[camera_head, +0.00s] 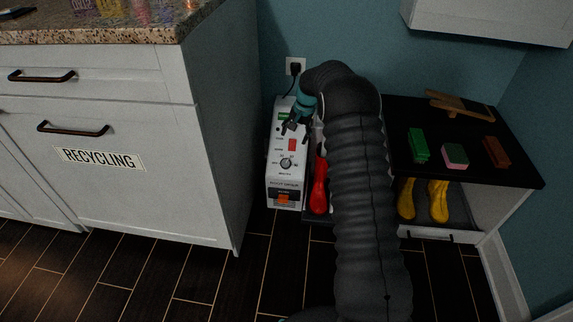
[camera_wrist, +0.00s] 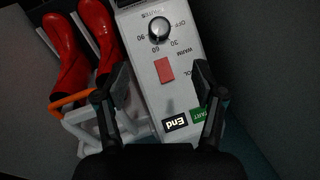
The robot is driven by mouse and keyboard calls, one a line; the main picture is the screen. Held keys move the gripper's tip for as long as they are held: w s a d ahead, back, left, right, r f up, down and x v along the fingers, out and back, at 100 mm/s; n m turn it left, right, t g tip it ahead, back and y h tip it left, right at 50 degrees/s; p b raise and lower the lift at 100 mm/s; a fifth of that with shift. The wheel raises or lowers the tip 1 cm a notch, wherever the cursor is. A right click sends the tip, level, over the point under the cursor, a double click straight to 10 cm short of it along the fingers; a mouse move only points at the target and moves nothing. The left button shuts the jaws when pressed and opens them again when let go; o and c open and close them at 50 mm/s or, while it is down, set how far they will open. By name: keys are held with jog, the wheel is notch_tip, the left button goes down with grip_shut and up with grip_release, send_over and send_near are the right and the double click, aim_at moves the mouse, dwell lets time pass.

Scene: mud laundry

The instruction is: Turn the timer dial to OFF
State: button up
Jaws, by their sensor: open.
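The timer dial (camera_head: 286,162) is a dark round knob on the top panel of a white boot dryer (camera_head: 273,190). In the wrist view the dial (camera_wrist: 160,28) is near the top edge, with OFF, 30, 60 and 90 printed around it. I cannot clearly tell which mark it points to. My gripper (camera_head: 293,128) is over the panel, on the wall side of the dial. In the wrist view its open fingers (camera_wrist: 164,84) stand apart, either side of a red switch (camera_wrist: 164,70), with nothing between them. The dial is beyond the fingertips, untouched.
Red boots (camera_head: 320,185) stand close beside the dryer. A black-topped bench (camera_head: 465,165) holds brushes and sponges, with yellow boots (camera_head: 407,198) below. A white cabinet (camera_head: 215,130) stands at the left. An orange-handled white rack (camera_wrist: 85,120) is near one finger.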

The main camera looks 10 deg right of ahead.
aim_at(286, 163)
jog(key=x, duration=1.6)
jog(key=shift+w+d+f, duration=0.1)
jog(key=shift+w+f, duration=0.05)
jog(key=shift+w, duration=0.05)
jog(key=c, duration=1.1)
